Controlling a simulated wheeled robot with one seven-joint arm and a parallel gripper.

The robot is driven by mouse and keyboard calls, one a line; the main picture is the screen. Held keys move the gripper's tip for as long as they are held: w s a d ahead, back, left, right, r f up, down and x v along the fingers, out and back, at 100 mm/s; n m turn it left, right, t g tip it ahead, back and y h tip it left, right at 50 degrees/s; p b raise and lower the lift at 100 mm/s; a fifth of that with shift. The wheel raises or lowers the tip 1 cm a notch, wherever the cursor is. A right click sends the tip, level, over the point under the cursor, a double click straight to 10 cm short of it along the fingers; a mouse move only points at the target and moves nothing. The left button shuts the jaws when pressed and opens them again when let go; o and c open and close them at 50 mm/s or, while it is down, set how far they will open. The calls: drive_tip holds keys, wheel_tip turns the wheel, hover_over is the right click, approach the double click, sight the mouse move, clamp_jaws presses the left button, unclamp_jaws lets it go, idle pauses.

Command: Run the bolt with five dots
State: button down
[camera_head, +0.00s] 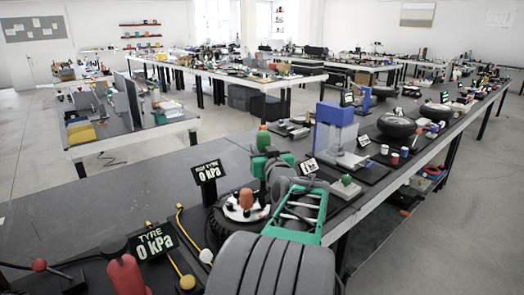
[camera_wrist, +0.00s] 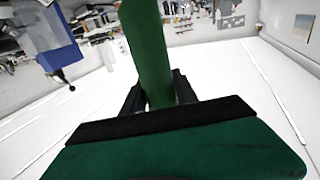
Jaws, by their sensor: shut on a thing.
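A black tyre with a white hub disc (camera_head: 236,213) lies on the bench below my gripper. An orange-red piece (camera_head: 246,198) and several small dark bolts show on the disc; their dots are too small to read. My gripper (camera_wrist: 158,92) is shut on a green tool, whose green cylinder (camera_wrist: 148,50) stands between the black fingers in the wrist view. My arm hides part of the hub's right side.
A sign reading 0 kPa (camera_head: 208,171) stands behind the hub, and another (camera_head: 153,241) stands front left. A red object (camera_head: 126,275) and yellow hoses lie left. A blue-grey machine (camera_head: 335,130) stands behind right. Bare bench top (camera_head: 90,212) lies left.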

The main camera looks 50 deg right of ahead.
sight(262, 133)
drive_tip(key=shift+f+b, duration=0.45)
drive_tip(key=shift+b, duration=0.05)
idle(1.2)
drive_tip(key=shift+r, duration=0.1)
wheel_tip(262, 133, up, 6)
drive_tip(key=shift+f+p, duration=0.1)
drive_tip(key=shift+p, duration=1.05)
